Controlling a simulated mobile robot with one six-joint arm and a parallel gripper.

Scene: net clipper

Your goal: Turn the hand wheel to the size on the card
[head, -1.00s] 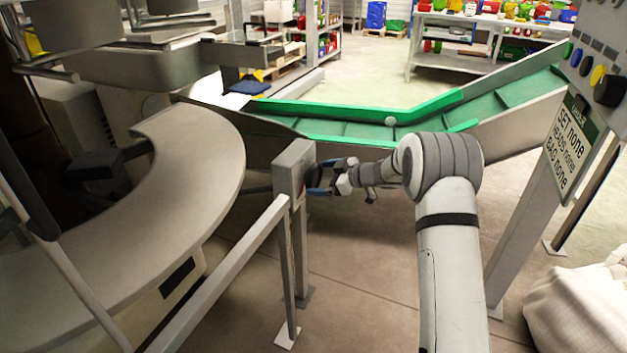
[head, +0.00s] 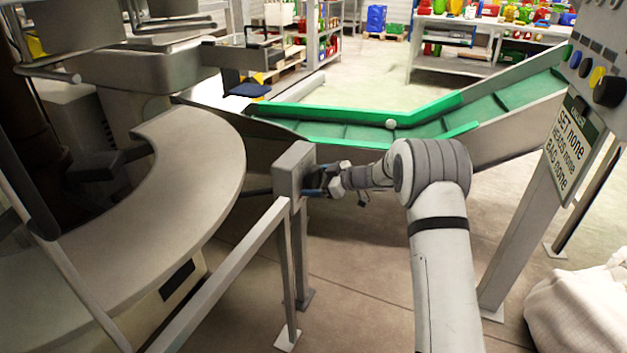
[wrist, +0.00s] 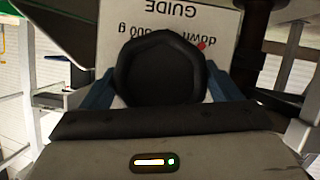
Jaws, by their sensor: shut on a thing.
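The black hand wheel (wrist: 160,68) fills the middle of the wrist view, mounted on the grey post box (head: 294,168). My gripper (head: 322,180) is at the box's right face, with its blue fingers on both sides of the wheel, shut on it. In the head view my gripper mostly hides the wheel. Behind the wheel, a white guide plate (wrist: 113,22) shows upside-down text, partly covered, with "GUIDE" and "down" readable, and a red mark.
A curved grey table (head: 205,150) and a rail (head: 225,270) stand left of the post. A green conveyor (head: 350,125) with a pale ball (head: 391,123) runs behind my arm. A white sack (head: 585,310) lies at lower right. Panel buttons (head: 597,76) sit above the card.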

